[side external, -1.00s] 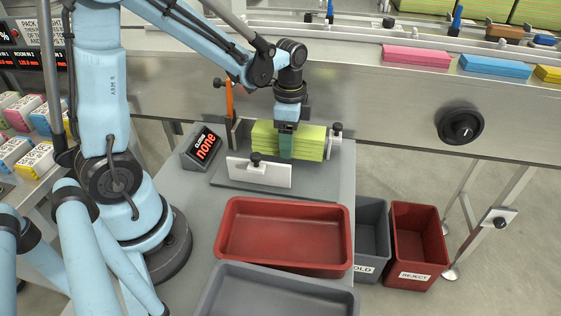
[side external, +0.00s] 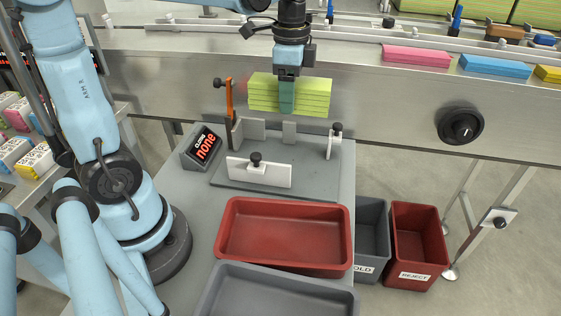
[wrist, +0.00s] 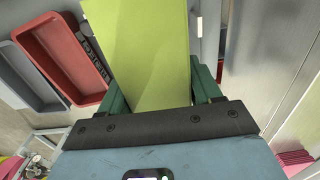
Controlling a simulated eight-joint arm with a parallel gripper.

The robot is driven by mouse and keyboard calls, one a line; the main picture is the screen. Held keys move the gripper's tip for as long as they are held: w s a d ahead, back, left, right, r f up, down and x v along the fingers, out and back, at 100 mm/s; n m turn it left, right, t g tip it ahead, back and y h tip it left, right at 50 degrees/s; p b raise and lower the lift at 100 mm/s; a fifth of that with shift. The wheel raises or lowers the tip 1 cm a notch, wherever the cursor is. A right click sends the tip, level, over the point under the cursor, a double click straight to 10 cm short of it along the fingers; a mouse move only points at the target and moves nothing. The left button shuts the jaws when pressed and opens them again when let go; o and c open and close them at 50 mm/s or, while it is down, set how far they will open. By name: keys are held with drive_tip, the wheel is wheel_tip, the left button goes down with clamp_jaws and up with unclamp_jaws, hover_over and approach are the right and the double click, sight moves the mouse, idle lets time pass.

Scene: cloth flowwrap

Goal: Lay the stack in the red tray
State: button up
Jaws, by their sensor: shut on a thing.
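My gripper (side external: 287,94) is shut on a stack of yellow-green cloths (side external: 315,97) and holds it in the air above the grey fixture. In the wrist view the stack (wrist: 150,50) lies between the two green fingers of my gripper (wrist: 160,95). The stack looks about level in the side view. The red tray (side external: 285,268) is empty and sits on the grey table, nearer the camera than the fixture.
The fixture (side external: 310,170) has upright plates, an orange lever (side external: 229,100) and black knobs. A grey tray (side external: 275,290) lies in front of the red tray. Grey and red REJECT bins (side external: 418,235) stand at the right. A conveyor runs behind.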

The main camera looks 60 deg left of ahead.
drive_tip(key=s+d+r, duration=0.1)
drive_tip(key=s+d, duration=0.5)
drive_tip(key=d, duration=0.3)
drive_tip(key=s+d+r, duration=0.1)
drive_tip(key=s+d, duration=0.4)
drive_tip(key=d, duration=0.5)
drive_tip(key=s+d+f+n, duration=0.1)
drive_tip(key=s+d, duration=0.4)
drive_tip(key=s, duration=0.8)
hover_over(285, 243)
wheel_tip(285, 243, down, 12)
drive_tip(key=shift+f, duration=2.2)
drive_tip(key=shift+f, duration=0.1)
drive_tip(key=o, duration=1)
drive_tip(key=shift+o, duration=0.2)
